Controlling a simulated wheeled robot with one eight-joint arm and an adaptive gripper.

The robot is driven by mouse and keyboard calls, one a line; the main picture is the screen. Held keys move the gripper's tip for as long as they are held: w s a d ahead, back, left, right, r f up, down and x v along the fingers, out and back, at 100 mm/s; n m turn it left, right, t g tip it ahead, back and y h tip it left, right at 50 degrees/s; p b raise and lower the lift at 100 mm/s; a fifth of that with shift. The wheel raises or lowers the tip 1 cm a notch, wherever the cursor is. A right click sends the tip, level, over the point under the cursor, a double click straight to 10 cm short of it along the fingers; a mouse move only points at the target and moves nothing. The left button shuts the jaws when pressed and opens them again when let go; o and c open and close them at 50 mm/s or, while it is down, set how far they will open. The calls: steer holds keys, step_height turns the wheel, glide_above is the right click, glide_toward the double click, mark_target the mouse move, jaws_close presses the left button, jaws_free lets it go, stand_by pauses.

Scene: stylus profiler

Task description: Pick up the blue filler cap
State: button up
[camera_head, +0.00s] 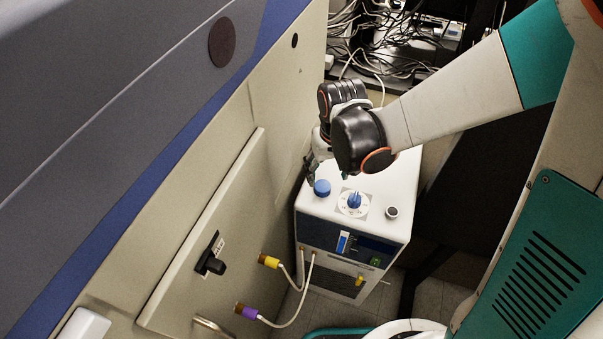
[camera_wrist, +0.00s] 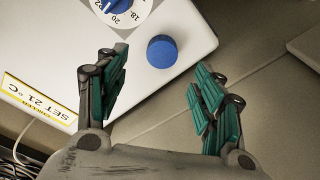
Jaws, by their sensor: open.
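The blue filler cap (camera_head: 322,188) stands on the white top of the chiller unit (camera_head: 387,184), near its left edge. In the wrist view the round blue cap (camera_wrist: 162,51) lies ahead of my gripper (camera_wrist: 155,88), between the lines of its two green-padded fingers but beyond their tips. My gripper is open and empty, and the cap appears untouched. In the head view my gripper (camera_head: 311,170) is partly hidden behind my wrist, close to the cap on its far side. A blue dial knob (camera_head: 354,200) on a white scale is beside the cap.
A dark round port (camera_head: 392,212) is right of the dial. A large beige cabinet (camera_head: 215,190) stands close on the left, with yellow (camera_head: 269,261) and purple (camera_head: 248,312) hose fittings. Cables (camera_head: 390,45) clutter the back. A yellow label (camera_wrist: 40,98) reads SET 21 °C.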

mark_target(322, 186)
steer(key=shift+w+a+f+b, duration=0.15)
steer(key=shift+f+b, duration=0.55)
steer(key=shift+f, duration=0.45)
steer(key=shift+w+a+f+b, duration=0.15)
steer(key=shift+f+b, duration=0.55)
steer(key=shift+f, duration=0.5)
steer(key=shift+w+f+b, duration=0.15)
steer(key=shift+f+b, duration=0.55)
steer(key=shift+f, duration=0.45)
steer(key=shift+r, duration=0.1)
steer(key=c, duration=0.8)
